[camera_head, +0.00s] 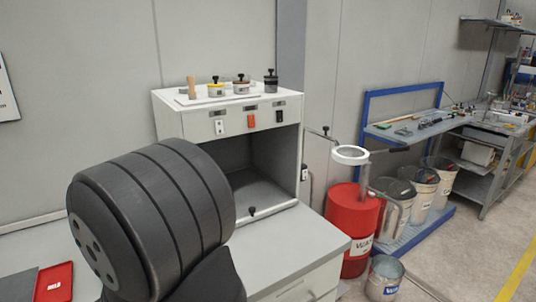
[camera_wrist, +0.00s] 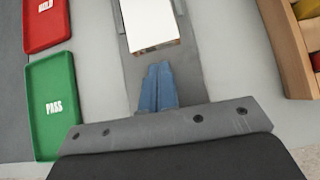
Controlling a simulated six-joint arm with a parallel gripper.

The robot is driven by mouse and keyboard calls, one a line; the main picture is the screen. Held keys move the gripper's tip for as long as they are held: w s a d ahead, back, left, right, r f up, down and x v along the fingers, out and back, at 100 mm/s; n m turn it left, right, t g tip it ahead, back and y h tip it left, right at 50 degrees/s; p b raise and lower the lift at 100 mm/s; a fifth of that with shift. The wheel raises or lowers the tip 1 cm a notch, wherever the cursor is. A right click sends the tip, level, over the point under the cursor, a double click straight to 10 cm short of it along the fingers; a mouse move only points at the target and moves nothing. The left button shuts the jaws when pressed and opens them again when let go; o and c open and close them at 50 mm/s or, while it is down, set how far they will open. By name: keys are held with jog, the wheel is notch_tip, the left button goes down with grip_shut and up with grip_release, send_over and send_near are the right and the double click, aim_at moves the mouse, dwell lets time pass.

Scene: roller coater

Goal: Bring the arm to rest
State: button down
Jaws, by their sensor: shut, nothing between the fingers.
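My gripper (camera_wrist: 158,68) shows in the wrist view as two blue fingers side by side, shut and empty. It points towards a grey strip (camera_wrist: 133,62) on the light bench top, with a white flat-topped piece (camera_wrist: 150,22) just beyond the fingertips. I cannot tell how high the fingers are above the strip. In the head view my dark, rounded arm link (camera_head: 150,215) fills the lower left and hides the bench behind it. My gripper is not visible in that view.
A green PASS tray (camera_wrist: 52,105) and a red HOLD tray (camera_wrist: 46,22) lie left of the fingers; a wooden box (camera_wrist: 290,45) stands right. In the head view, a white open-fronted cabinet (camera_head: 175,122) stands behind my arm. A red drum (camera_head: 350,220) stands beyond the bench's right end.

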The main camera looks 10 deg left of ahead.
jog(key=shift+w+a, duration=0.6)
jog(key=shift+w, duration=0.05)
jog(key=s+d, duration=0.2)
jog(key=s, duration=0.1)
jog(key=shift+d+r, duration=0.1)
jog(key=shift+d, duration=0.2)
jog(key=v, duration=1)
jog(key=x, duration=0.9)
jog(key=shift+w+f, duration=0.2)
jog(key=shift+f, duration=0.15)
jog(key=w+a, duration=0.3)
jog(key=shift+f, duration=0.1)
jog(key=s+d+r, duration=0.3)
jog(key=s+d, duration=0.4)
jog(key=s+d+r, duration=0.2)
jog(key=s+d, duration=0.4)
jog(key=s, duration=0.1)
jog(key=shift+s+d+r, duration=0.25)
jog(key=shift+d+r, duration=0.15)
